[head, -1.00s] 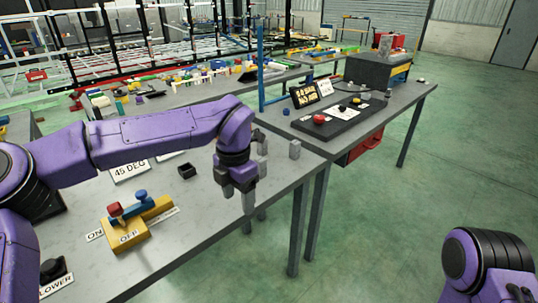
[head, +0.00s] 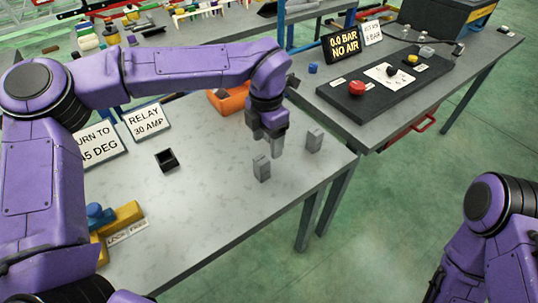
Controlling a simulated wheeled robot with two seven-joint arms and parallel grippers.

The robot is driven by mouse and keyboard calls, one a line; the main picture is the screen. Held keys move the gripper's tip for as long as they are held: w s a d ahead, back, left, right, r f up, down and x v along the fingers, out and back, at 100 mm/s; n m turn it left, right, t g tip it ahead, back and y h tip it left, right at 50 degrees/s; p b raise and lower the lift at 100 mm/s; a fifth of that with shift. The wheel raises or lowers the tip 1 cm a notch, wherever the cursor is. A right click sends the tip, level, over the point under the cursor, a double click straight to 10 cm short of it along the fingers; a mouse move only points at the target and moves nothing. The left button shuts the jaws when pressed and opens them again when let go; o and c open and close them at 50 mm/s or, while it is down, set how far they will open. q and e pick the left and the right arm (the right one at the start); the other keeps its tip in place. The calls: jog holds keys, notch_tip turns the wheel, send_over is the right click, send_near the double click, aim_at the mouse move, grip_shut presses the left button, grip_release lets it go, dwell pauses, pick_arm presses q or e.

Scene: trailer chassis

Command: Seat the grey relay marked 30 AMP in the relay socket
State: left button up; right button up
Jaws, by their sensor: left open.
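Two small grey upright blocks, which look like relays, stand on the near table's right part in the head view. The nearer relay (head: 262,169) is just below my left gripper and the other relay (head: 314,140) is to its right. I cannot read a marking on either. My left gripper (head: 268,147) points down, open, close above and behind the nearer relay; I cannot tell whether it touches it. The black, open-topped relay socket (head: 167,160) sits to the left, apart from both relays, and looks empty. My right gripper is out of view.
A sign reading RELAY 30 AMP (head: 148,121) stands behind the socket. An orange object (head: 231,98) lies behind my left forearm. A yellow and blue fixture (head: 118,217) is at the front left. The tabletop between socket and relays is clear.

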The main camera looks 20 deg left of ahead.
aim_at(261, 159)
pick_arm(q)
jog(key=s, duration=0.1)
jog(key=s+f+p, duration=0.1)
jog(key=s, duration=0.1)
jog(key=s+f, duration=0.1)
jog(key=shift+s+a, duration=0.15)
jog(key=shift+a, duration=0.2)
jog(key=w+f, duration=0.1)
jog(key=f, duration=0.2)
jog(key=w+f, duration=0.1)
jog(key=f, duration=0.1)
jog(key=shift+w+p, duration=0.3)
jog(key=shift+p, duration=0.05)
jog(key=shift+s+r, duration=0.4)
jog(key=shift+s, duration=0.15)
jog(key=c, duration=0.9)
jog(key=shift+w, duration=0.1)
jog(key=shift+c, duration=0.9)
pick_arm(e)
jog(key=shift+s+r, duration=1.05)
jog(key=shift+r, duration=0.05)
